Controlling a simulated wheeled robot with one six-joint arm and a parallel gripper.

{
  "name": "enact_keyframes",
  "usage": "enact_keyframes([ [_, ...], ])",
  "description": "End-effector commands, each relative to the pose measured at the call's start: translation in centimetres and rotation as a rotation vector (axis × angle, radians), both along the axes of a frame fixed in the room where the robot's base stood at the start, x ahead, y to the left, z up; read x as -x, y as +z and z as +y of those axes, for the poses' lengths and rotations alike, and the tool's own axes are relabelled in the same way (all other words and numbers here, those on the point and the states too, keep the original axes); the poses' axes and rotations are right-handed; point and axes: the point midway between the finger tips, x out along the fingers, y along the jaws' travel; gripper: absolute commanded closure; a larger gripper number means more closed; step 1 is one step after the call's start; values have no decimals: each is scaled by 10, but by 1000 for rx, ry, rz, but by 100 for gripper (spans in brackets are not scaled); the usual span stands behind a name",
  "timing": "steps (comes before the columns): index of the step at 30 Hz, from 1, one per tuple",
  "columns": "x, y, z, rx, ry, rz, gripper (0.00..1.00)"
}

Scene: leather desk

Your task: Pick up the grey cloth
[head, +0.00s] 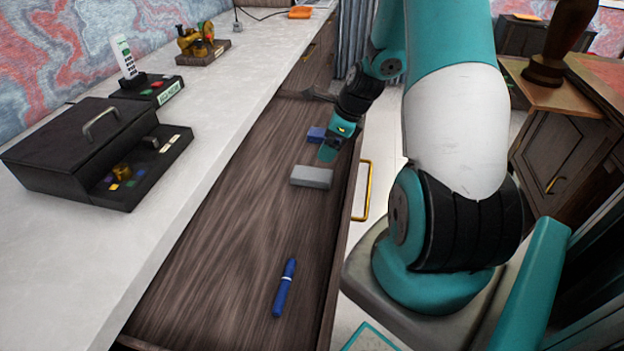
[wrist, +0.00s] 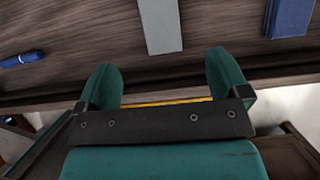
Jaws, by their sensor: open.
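The grey cloth (head: 311,177) looks like a flat grey rectangular block lying in the open wooden drawer. In the wrist view the grey cloth (wrist: 161,24) is beyond the fingertips, roughly in line with the gap between them. My gripper (head: 328,151) is at the drawer's right side, just behind the cloth in the head view and close to a blue block. In the wrist view my gripper (wrist: 163,76) is open, with nothing between its two teal fingers.
The blue block (head: 316,134) lies behind the cloth; a blue pen (head: 285,287) lies in front. The drawer (head: 220,262) is otherwise mostly bare, with a brass handle (head: 365,190) on its front. A black box (head: 85,150) stands on the white desktop (head: 60,270).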

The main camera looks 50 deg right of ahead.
Motion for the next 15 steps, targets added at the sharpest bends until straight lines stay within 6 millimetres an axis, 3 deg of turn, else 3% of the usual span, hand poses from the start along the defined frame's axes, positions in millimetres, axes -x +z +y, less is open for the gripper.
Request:
enact_keyframes([
  [6, -16, -44, 11, -1, 5, 1, 6],
  [15, -24, -68, 15, -1, 5, 1, 6],
])
